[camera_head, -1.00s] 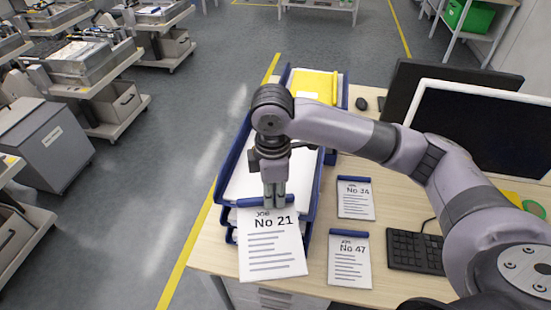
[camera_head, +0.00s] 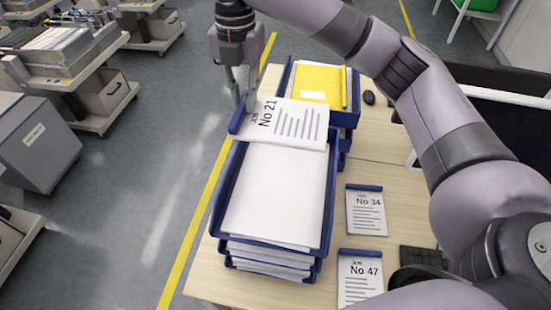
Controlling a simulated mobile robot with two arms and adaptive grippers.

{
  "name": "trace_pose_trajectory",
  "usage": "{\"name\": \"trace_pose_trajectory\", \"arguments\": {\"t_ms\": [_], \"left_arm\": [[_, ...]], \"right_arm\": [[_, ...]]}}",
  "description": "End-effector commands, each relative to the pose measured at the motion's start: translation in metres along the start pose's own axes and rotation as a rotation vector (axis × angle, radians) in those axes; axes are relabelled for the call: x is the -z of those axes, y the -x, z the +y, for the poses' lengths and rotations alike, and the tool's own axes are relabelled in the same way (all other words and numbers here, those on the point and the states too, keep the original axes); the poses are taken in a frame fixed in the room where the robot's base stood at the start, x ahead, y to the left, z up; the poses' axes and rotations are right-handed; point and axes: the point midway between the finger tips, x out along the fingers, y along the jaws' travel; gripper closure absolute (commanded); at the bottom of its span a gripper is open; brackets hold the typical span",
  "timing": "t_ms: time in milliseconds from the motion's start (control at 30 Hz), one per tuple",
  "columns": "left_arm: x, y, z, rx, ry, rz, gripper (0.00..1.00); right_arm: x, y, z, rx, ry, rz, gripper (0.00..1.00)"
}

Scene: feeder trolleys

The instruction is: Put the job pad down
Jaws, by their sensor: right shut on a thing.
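The job pad marked No 21 (camera_head: 285,124) is white with a blue binding strip along its left end. My right gripper (camera_head: 241,100) is shut on that strip. The pad is turned sideways and appears over the far end of the near blue paper tray (camera_head: 214,208), in front of the tray with the yellow folder. I cannot tell whether it touches either tray. Pads No 34 (camera_head: 366,212) and No 47 (camera_head: 359,280) lie on the desk to the right of the trays. My left gripper is not in view.
The far blue tray (camera_head: 347,117) holds a yellow folder (camera_head: 308,86). The wooden desk (camera_head: 325,277) also bears a mouse (camera_head: 369,97), a keyboard (camera_head: 424,258) and monitors. Trolleys and a grey cabinet (camera_head: 42,143) stand on the floor to the left.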

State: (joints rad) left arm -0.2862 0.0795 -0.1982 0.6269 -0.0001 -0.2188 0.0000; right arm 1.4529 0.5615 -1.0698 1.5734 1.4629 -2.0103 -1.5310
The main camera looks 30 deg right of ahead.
Motion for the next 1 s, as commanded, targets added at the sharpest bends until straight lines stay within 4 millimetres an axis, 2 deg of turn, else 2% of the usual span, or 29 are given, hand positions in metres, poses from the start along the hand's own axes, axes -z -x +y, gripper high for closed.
{"name": "trace_pose_trajectory", "arguments": {"t_ms": [100, 167, 267, 333, 433, 533, 633, 700, 833, 1000], "left_arm": [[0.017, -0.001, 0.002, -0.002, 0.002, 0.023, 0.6], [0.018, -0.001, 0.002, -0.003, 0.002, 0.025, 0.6], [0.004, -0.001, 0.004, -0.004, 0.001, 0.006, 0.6], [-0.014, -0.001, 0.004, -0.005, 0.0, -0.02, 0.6], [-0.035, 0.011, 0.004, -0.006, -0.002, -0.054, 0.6], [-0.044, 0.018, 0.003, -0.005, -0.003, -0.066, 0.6], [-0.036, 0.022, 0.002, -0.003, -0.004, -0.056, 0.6], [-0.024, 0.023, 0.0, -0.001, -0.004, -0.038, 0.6], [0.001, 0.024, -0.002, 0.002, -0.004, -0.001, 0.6], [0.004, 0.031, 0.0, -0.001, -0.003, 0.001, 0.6]], "right_arm": [[0.001, -0.009, 0.0, 0.002, 0.005, 0.002, 1.0], [0.002, -0.02, 0.0, 0.002, 0.006, 0.005, 1.0], [0.002, -0.045, 0.0, 0.003, 0.006, 0.007, 1.0], [0.003, -0.063, 0.0, 0.002, 0.005, 0.007, 1.0], [0.001, -0.086, -0.001, 0.004, 0.003, 0.003, 1.0], [0.001, -0.112, -0.001, 0.004, 0.001, 0.002, 1.0], [0.001, -0.134, 0.0, 0.002, 0.001, 0.001, 1.0], [0.001, -0.145, 0.0, 0.002, 0.003, 0.001, 1.0], [0.0, -0.156, 0.001, -0.001, 0.002, -0.001, 1.0], [0.001, -0.177, 0.0, 0.003, 0.001, 0.001, 1.0]]}}
